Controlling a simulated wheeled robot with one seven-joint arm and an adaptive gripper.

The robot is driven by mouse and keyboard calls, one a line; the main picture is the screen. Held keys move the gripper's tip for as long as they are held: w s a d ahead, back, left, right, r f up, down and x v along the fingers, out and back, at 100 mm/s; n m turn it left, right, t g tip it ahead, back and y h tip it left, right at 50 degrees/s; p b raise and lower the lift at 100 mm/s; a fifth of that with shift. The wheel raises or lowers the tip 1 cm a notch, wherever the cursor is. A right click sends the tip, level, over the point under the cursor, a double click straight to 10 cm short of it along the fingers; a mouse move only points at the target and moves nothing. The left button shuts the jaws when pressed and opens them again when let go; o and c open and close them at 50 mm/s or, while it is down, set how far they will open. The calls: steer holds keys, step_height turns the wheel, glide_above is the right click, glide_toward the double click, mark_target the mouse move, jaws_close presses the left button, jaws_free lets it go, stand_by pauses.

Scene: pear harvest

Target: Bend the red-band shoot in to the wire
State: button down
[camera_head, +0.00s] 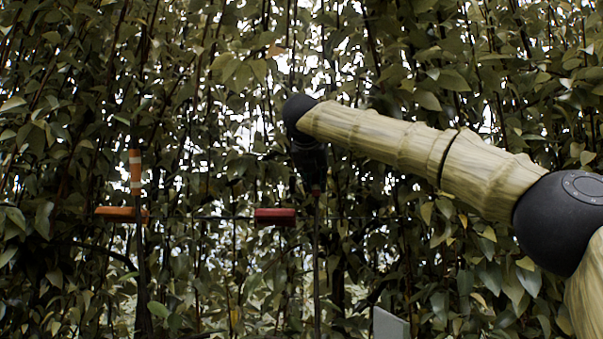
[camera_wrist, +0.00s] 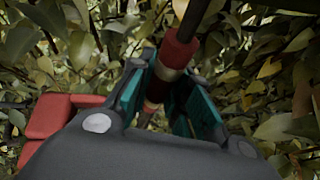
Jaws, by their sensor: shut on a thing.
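The red-band shoot (camera_wrist: 180,50) is dark, with red and pale bands, and passes between the teal finger pads of my gripper (camera_wrist: 166,82). My gripper is shut on it at the bands. In the head view my gripper (camera_head: 310,165) is dark and hangs from the arm's end; a little red (camera_head: 316,190) shows just below it and the shoot's stem (camera_head: 317,260) runs down upright. The wire (camera_head: 235,217) is a thin dark line at left. A red block (camera_head: 275,216) sits on it, left of the stem and apart from it; it also shows in the wrist view (camera_wrist: 45,118).
An orange block (camera_head: 122,214) sits further left on the wire line, beside a shoot with orange and white bands (camera_head: 136,172). Dense leaves and thin stems fill the background. A grey panel (camera_head: 390,323) shows at the bottom edge.

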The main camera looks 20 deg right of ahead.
steer(key=shift+w+d+r, duration=0.1)
steer(key=shift+w+d, duration=0.05)
steer(key=c, duration=1.5)
jaws_free()
steer(key=shift+o, duration=1)
steer(key=shift+w, duration=0.3)
steer(key=v, duration=1.2)
